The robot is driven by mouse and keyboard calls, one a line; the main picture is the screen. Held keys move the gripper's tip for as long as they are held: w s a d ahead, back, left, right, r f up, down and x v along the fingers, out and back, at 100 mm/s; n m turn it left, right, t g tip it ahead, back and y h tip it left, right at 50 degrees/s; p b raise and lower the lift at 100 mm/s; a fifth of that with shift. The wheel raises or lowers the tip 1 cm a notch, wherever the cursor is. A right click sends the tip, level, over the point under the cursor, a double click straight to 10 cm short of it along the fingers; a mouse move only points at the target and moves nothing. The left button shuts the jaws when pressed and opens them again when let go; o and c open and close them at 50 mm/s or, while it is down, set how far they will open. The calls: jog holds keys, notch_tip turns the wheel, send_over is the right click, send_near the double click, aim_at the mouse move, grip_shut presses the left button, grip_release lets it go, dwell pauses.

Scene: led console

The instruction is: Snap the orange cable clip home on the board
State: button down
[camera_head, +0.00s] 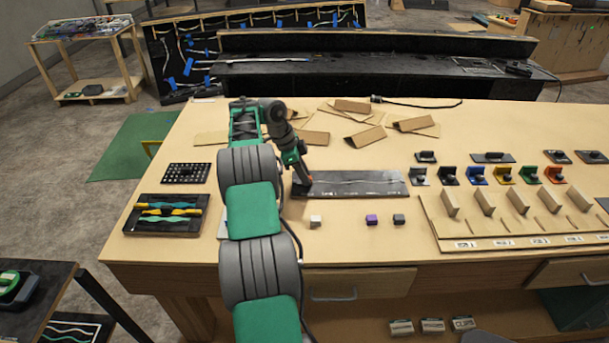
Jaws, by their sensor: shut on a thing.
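The board (385,188) is a dark flat strip with a pale wavy line along it, lying on the wooden workbench. My gripper (303,183) points down at the board's left end. It is shut on the orange cable clip (309,179), of which only a small orange patch shows beside the fingers. The fingers hide most of the clip and the spot under it. I cannot tell whether the clip touches the board.
White (315,221), purple (371,220) and dark grey (398,220) blocks sit in front of the board. Cardboard pieces (352,137) lie behind it. Coloured clips on stands (502,174) and a slotted wooden rack (470,225) are at right. A dark tray (140,227) is at left.

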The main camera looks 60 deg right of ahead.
jog(key=c, duration=1.2)
grip_release()
jog(key=shift+r, duration=0.1)
